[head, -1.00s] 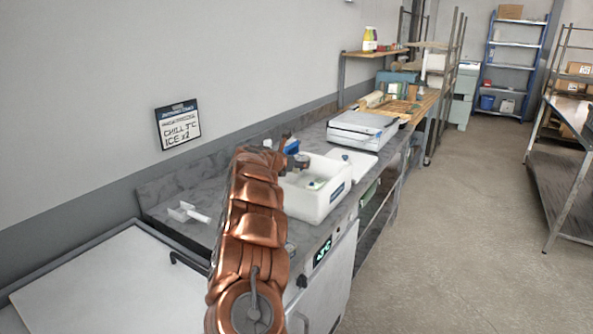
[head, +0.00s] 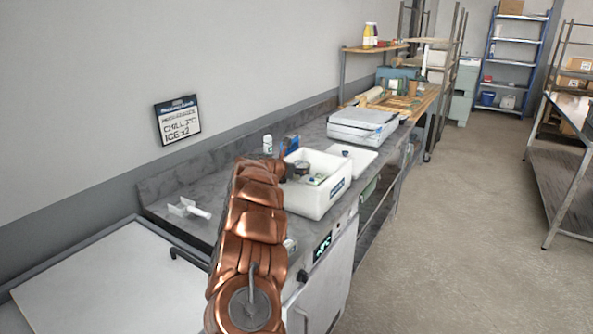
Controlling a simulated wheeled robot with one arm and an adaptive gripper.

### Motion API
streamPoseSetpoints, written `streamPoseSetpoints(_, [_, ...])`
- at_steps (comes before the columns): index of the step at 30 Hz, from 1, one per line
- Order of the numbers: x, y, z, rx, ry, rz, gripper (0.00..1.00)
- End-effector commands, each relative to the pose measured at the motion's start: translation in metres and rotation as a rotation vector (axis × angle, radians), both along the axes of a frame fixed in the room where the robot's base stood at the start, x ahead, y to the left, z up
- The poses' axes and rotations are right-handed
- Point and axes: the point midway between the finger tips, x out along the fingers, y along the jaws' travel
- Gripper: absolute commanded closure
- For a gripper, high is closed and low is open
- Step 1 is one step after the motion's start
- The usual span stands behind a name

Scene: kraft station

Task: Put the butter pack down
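I cannot make out a butter pack in the head view. My copper-coloured arm rises in front of the grey counter (head: 225,180) and covers part of it. My gripper is hidden behind the arm, so its fingers and anything in them do not show. A white open tub (head: 318,203) stands on the counter just right of the arm. Small dark and green-and-white items lie in it, too small to identify.
A white bottle (head: 267,145) and a blue item (head: 291,145) stand behind the tub. A white scoop-like tool (head: 188,209) lies left of the arm. A sign (head: 177,120) hangs on the wall.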

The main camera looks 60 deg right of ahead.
Motion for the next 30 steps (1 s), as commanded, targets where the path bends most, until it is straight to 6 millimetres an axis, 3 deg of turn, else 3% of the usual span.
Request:
streamPoseSetpoints(7, [0.000, 0.000, -0.004, -0.001, 0.000, 0.000, 0.84])
streamPoseSetpoints(8, [0.000, 0.000, -0.004, 0.000, 0.000, 0.000, 0.37])
streamPoseSetpoints(15, [0.000, 0.000, -0.004, 0.000, 0.001, 0.000, 0.13])
streamPoseSetpoints(25, [0.000, 0.000, -0.003, 0.001, 0.001, 0.000, 0.13])
streamPoseSetpoints(30, [0.000, 0.000, 0.006, 0.001, 0.002, 0.001, 0.13])
